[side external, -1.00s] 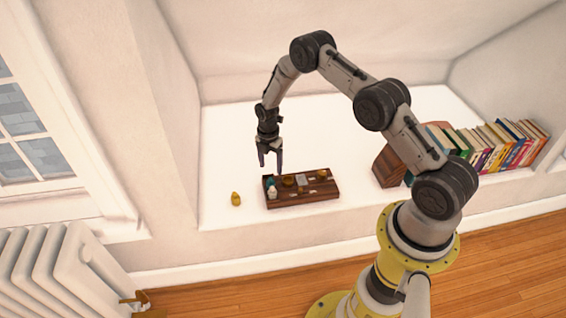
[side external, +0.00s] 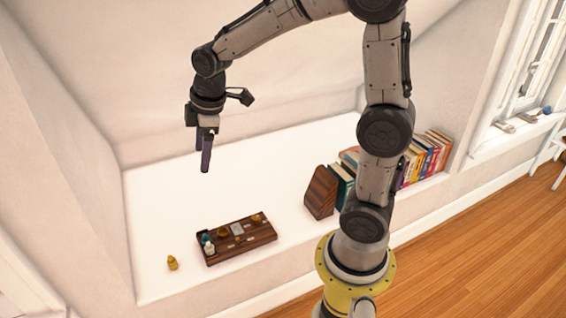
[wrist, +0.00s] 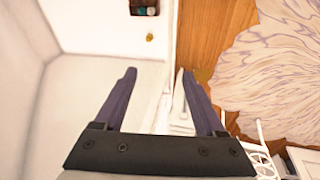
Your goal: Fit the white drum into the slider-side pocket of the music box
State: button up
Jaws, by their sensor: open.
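The music box (side external: 262,238) is a dark brown wooden tray on the white ledge; its left end also shows at the top of the wrist view (wrist: 144,11). A small white piece, likely the white drum (side external: 209,249), stands at the box's front left corner. I cannot tell how deep it sits. A teal piece (side external: 205,238) is just behind it, and several yellow-brown pieces and pale parts lie along the box. The slider is too small to make out. My gripper (side external: 203,160) is open and empty, high above the ledge; its fingers are spread in the wrist view (wrist: 159,71).
A small yellow piece (side external: 172,262) stands on the ledge left of the box; it also shows in the wrist view (wrist: 150,37). A brown wooden block (side external: 320,192) and a row of books (side external: 425,157) stand to the right. The ledge behind the box is clear.

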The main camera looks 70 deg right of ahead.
jog(key=s+a+r+m+t, duration=0.1)
jog(key=s+m, duration=0.3)
jog(key=s, duration=0.6)
jog(key=s+a+r+m+t, duration=0.1)
jog(key=s+a+r+m, duration=0.2)
jog(key=s, duration=0.7)
jog(key=shift+m, duration=0.5)
